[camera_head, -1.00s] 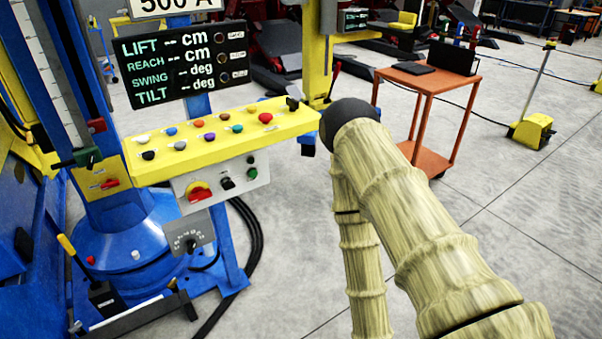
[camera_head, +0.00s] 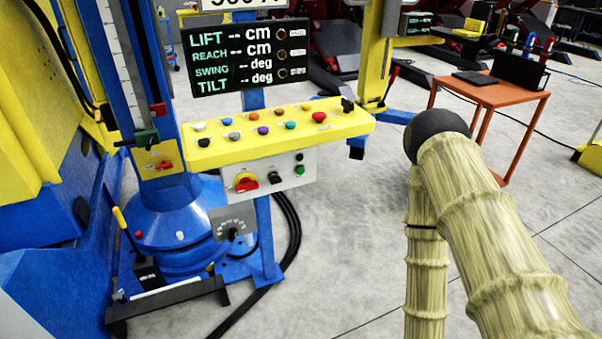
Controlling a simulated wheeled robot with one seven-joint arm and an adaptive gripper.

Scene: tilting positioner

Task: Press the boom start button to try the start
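A yellow control panel (camera_head: 345,125) carries several coloured buttons in two rows, with a larger red button (camera_head: 319,118) near its right end. Below it hangs a grey box (camera_head: 262,192) with a red switch on a yellow plate (camera_head: 246,182), a black selector (camera_head: 275,177), a green button (camera_head: 300,170) and a small dark button above it. I cannot read which button is the boom start. The black display (camera_head: 250,57) above shows dashes for lift, reach, swing and tilt. My sleeved arm is at the right, apart from the panel; my gripper is out of view.
A blue column (camera_head: 140,80) on a round blue base (camera_head: 175,220) stands left of the panel. Black cables (camera_head: 291,235) lie on the floor below the box. An orange cart (camera_head: 487,95) stands behind my arm. The floor between panel and arm is clear.

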